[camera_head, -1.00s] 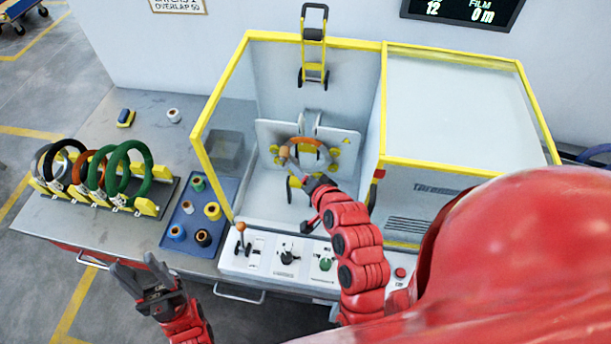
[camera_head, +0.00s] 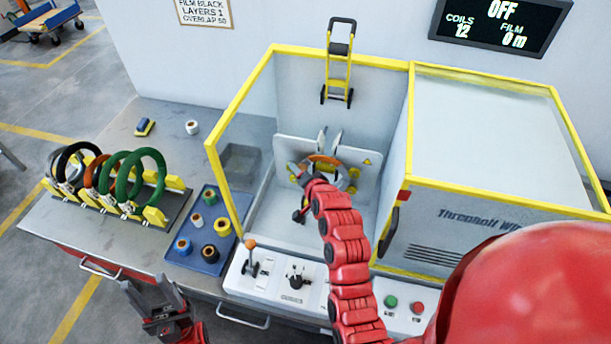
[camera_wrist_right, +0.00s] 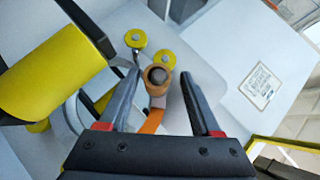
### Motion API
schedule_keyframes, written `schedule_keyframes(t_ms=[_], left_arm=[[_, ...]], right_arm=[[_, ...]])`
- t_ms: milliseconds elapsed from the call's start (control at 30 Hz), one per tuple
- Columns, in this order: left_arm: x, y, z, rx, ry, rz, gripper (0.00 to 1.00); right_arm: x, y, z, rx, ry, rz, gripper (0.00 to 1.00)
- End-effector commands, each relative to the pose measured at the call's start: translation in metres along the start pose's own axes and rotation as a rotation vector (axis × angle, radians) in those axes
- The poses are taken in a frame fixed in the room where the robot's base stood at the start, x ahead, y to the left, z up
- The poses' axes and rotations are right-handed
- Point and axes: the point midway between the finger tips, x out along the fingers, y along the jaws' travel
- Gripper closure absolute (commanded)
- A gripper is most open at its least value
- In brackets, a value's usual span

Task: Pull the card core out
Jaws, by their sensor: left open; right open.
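The card core (camera_wrist_right: 157,76) is a small brown tube on a dark pin in the right wrist view. My right gripper (camera_wrist_right: 159,88) is open, its two fingers on either side of the core with gaps visible. In the head view this gripper (camera_head: 302,174) reaches into the wrapping machine (camera_head: 283,205) and largely hides the core. An orange coil (camera_head: 325,159) stands at the machine's back plate; an orange band (camera_wrist_right: 152,121) shows just below the core in the wrist view. My left gripper (camera_head: 147,288) is open and empty, in front of the bench's front edge.
Yellow-edged clear panels flank the machine opening. A control panel (camera_head: 290,290) with levers and buttons lies in front. A blue tray (camera_head: 184,258) of several spools and a rack (camera_head: 152,216) of coils stand left. A yellow roller (camera_wrist_right: 50,80) is close beside the right gripper.

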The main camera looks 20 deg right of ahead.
Motion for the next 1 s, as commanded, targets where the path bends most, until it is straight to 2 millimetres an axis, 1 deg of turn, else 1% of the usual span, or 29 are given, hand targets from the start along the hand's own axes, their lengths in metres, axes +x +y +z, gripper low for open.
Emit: schedule_keyframes(t_ms=[100, 200, 467, 500, 567, 600, 667, 800, 833, 867, 900, 933, 1000], left_arm=[[0.0035, -0.0002, -0.0005, 0.0, 0.0, 0.0, 0.5], [0.0041, -0.0002, -0.0007, 0.0, 0.0, 0.0, 0.5], [0.0038, -0.0002, -0.0006, 0.0, 0.0, 0.0, 0.5], [0.0039, -0.0002, -0.0006, 0.0, 0.0, 0.0, 0.5], [0.0039, -0.0002, -0.0007, 0.0, 0.0, 0.0, 0.5], [0.0039, -0.0002, -0.0007, 0.0, 0.0, 0.0, 0.5], [0.0039, -0.0002, -0.0006, 0.0, 0.0, 0.0, 0.5], [0.0039, -0.0002, -0.0007, 0.0, 0.0, 0.0, 0.5], [0.0039, -0.0002, -0.0007, 0.0, 0.0, 0.0, 0.5], [0.0039, -0.0002, -0.0006, 0.0, 0.0, 0.0, 0.5], [0.0039, -0.0002, -0.0006, 0.0, 0.0, 0.0, 0.5], [0.0039, -0.0002, -0.0006, 0.0, 0.0, 0.0, 0.5], [0.0039, -0.0002, -0.0006, 0.0, 0.0, 0.0, 0.5]], right_arm=[[0.0073, 0.0007, 0.0003, 0.001, -0.001, 0.002, 0.35], [0.0104, 0.0017, 0.0008, 0.001, -0.001, 0.003, 0.35], [0.0113, 0.0019, 0.0006, 0.001, 0.0, 0.002, 0.35], [0.0113, 0.0018, 0.0006, 0.0, 0.0, 0.002, 0.39], [0.0113, 0.0018, 0.0005, 0.0, 0.0, 0.002, 0.49], [0.0113, 0.0018, 0.0005, 0.0, 0.0, 0.002, 0.57], [0.0112, 0.0018, 0.0005, 0.0, 0.0, 0.002, 0.67], [0.0112, 0.0017, 0.0004, 0.0, 0.0, 0.002, 0.93], [0.0112, 0.0016, 0.0004, 0.0, 0.0, 0.002, 0.98], [0.0112, 0.0016, 0.0004, 0.0, 0.0, 0.002, 1.0], [0.0112, 0.0016, 0.0004, 0.0, 0.0, 0.002, 1.0], [0.0112, 0.0016, 0.0004, 0.0, 0.0, 0.002, 0.65], [0.0112, 0.0016, 0.0003, 0.0, 0.0, 0.002, 0.78]])
